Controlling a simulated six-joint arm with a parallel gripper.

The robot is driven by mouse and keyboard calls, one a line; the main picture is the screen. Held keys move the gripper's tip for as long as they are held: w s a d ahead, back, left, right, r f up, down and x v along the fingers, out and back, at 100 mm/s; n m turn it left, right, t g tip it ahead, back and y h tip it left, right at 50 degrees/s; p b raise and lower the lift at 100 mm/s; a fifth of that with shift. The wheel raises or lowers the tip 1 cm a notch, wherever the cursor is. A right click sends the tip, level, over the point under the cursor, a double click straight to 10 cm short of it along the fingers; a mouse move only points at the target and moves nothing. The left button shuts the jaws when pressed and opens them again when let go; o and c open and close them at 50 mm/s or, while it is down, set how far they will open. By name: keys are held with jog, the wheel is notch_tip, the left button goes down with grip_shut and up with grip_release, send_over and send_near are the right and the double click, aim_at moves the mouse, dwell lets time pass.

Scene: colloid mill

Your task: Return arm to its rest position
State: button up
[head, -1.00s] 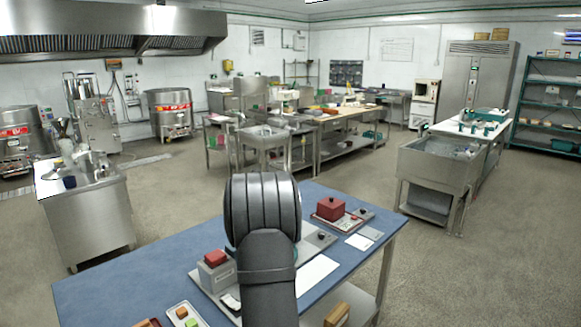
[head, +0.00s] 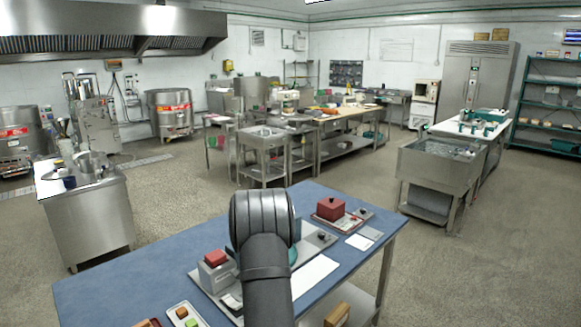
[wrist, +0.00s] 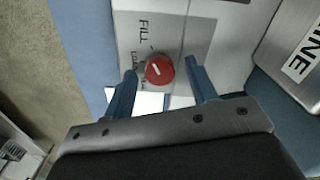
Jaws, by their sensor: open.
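My gripper (wrist: 160,66) shows in the wrist view with its two blue fingers apart and nothing held between them. A red round knob (wrist: 160,70) with a white mark lies below, between the fingertips in the picture. It is on a grey panel (wrist: 197,42) lettered "FILL", with a second word partly covered. I cannot tell how far the fingertips are above the knob. In the head view my dark arm stands over the blue worktable (head: 120,285) and hides most of the gripper.
On the blue table are a grey box with a red top (head: 217,270), a red block on a tray (head: 331,208), a small tray with coloured blocks (head: 186,315) and white sheets (head: 314,276). A steel sink (head: 440,165) stands to the right. Open floor surrounds the table.

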jog(key=n, duration=0.4)
jog(key=shift+n, duration=0.3)
jog(key=n, duration=0.4)
jog(key=shift+n, duration=0.3)
jog(key=shift+r, duration=1.45)
